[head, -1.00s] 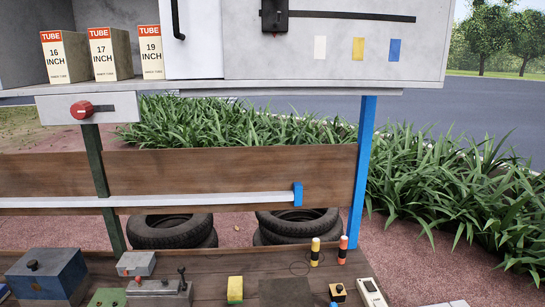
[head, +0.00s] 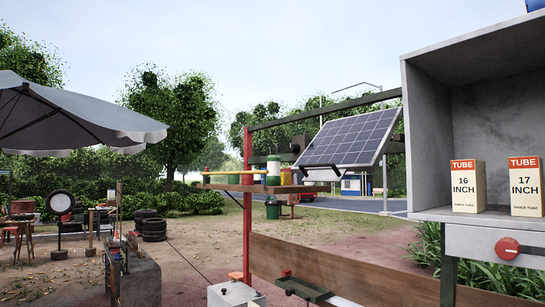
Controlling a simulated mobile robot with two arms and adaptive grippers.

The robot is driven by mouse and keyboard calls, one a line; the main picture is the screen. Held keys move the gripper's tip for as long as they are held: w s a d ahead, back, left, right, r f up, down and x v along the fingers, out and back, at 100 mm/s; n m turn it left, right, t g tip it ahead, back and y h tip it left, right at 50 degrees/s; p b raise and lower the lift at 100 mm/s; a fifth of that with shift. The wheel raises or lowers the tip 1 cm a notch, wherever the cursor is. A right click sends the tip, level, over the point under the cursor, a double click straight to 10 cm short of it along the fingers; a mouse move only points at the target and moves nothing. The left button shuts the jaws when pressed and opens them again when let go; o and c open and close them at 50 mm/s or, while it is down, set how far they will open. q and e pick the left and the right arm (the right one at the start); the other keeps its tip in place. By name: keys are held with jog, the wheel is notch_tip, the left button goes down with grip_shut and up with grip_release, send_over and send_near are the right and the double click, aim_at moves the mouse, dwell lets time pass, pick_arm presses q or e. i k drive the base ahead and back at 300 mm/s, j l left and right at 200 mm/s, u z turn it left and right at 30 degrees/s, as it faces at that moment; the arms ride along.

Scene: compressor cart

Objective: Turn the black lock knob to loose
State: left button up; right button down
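A tilted solar panel (head: 350,138) stands right of centre in the head view, on a frame of dark green rails and a red post (head: 247,200). A small dark round part (head: 297,145) sits by the panel's left edge; it is too small to tell whether it is the black lock knob. A black bracket (head: 322,170) runs along the panel's lower edge. No black lock knob shows clearly. Neither of my grippers is in view.
A grey shelf box (head: 425,120) with the 16 inch tube carton (head: 468,187) and the 17 inch tube carton (head: 526,186) stands at right. A red knob (head: 507,247) is below it. A wooden board (head: 350,268) crosses the lower front. A grey umbrella (head: 70,115) is at left.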

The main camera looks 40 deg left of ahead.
aim_at(295, 148)
jog(key=j+u, duration=0.3)
jog(key=i+j+u, duration=0.3)
jog(key=k+j, duration=0.1)
jog(key=k, duration=1)
jog(key=i, duration=0.95)
